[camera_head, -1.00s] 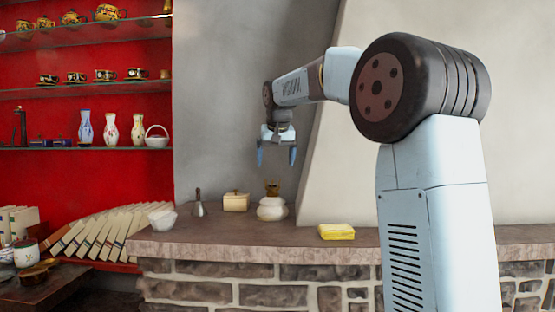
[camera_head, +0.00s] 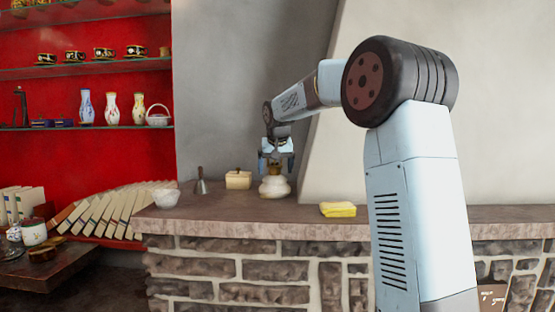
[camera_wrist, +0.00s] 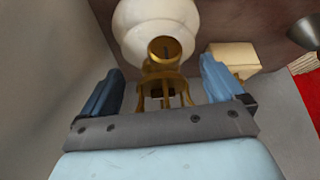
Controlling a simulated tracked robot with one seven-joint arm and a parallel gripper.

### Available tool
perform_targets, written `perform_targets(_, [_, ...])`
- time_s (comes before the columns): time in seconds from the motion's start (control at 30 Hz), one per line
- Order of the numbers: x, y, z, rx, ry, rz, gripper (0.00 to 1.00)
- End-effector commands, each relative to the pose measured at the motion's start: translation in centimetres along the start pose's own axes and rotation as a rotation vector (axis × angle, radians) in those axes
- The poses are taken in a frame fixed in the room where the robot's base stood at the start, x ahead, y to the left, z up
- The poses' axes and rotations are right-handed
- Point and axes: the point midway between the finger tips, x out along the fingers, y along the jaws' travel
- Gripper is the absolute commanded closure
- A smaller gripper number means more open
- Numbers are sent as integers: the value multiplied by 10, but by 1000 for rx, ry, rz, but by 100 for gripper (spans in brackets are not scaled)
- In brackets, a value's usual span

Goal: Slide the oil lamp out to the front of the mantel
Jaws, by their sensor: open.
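The oil lamp (camera_head: 274,187) stands upright on the mantel (camera_head: 240,221), towards the back near the grey wall. It has a rounded white body and a brass top. My gripper (camera_head: 276,163) points down right above the lamp, with its blue fingers beside the brass top. In the wrist view, the brass burner of the lamp (camera_wrist: 165,50) lies between the two open fingers of my gripper (camera_wrist: 160,85). I see a gap on both sides, and the fingers do not appear to touch the lamp. The white body bulges beyond the fingertips.
A cream box (camera_head: 238,180) stands just left of the lamp, with a grey bell (camera_head: 201,184) and a white bowl (camera_head: 166,198) further left. A yellow sponge-like block (camera_head: 338,209) lies to the right. The mantel in front of the lamp is clear.

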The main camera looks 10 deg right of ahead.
Motion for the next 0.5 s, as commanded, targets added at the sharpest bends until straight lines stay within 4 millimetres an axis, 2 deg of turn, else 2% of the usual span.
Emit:
perform_targets(0.2, [12, 0, 0, 1, 0, 0, 5])
perform_targets(0.5, [13, 0, 0, 1, 0, 0, 5])
